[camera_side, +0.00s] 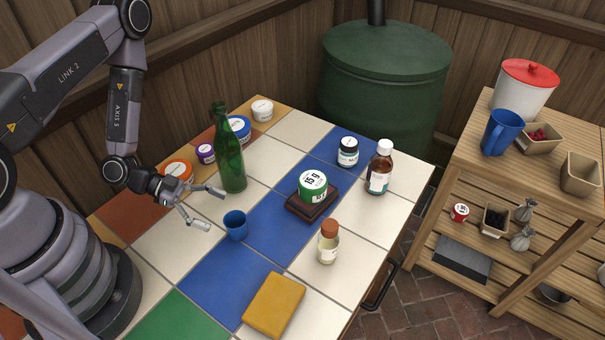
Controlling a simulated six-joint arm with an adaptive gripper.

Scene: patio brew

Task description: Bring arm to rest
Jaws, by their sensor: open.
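My gripper (212,208) is open and empty, with its two fingers spread apart. It hangs low over the left side of the tiled table (157,243), in front of the green bottle (229,158) and to the left of the small blue cup (236,226). I cannot tell how close the fingers are to the bottle.
Several lidded jars, including an orange one (177,171), line the back left. A wooden shelf (454,170) stands at right.

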